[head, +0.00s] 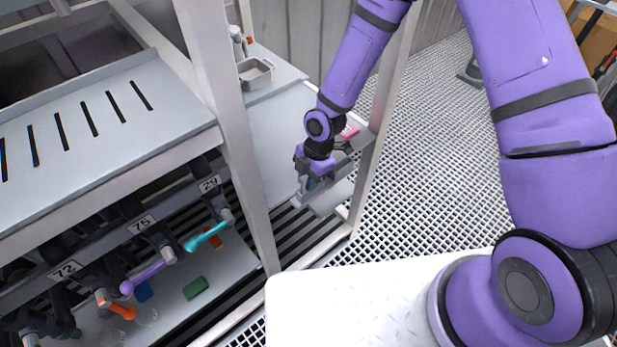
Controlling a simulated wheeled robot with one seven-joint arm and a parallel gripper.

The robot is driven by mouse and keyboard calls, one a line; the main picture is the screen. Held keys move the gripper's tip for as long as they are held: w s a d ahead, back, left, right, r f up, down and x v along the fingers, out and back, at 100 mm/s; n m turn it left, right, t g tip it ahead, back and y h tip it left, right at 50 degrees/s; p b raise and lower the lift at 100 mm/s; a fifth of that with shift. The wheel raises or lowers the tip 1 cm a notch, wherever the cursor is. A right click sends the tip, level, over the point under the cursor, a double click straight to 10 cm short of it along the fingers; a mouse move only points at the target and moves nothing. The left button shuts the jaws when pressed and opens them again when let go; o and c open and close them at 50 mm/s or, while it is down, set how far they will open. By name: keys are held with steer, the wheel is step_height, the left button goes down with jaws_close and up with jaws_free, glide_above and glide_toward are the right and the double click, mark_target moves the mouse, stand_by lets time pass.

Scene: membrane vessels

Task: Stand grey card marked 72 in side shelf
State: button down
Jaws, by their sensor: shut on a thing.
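My gripper (310,180) is at the far end of my arm, past the white upright post, at a small grey side shelf (362,138). It is shut on a small grey piece, which I take to be the grey card; its number cannot be read. The jaws and wrist hide most of the piece, and I cannot tell whether it touches the shelf. A pink item (349,131) is on the shelf just behind the wrist. The label 72 (67,269) shows on the rack at the lower left, above an orange-handled valve (117,307).
The rack also bears labels 75 (143,224) and 29 (209,183), with purple (143,279) and turquoise (206,237) handles. A white post (228,130) stands left of my gripper. A metal tray (256,73) sits on the rear counter. Grating floor lies open to the right.

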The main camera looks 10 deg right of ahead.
steer(key=shift+f, duration=0.2)
stand_by(0.6)
steer(key=c, duration=0.9)
jaws_free()
steer(key=shift+c, duration=0.2)
steer(key=v, duration=1)
steer(key=shift+d+r, duration=0.1)
steer(key=shift+r, duration=0.3)
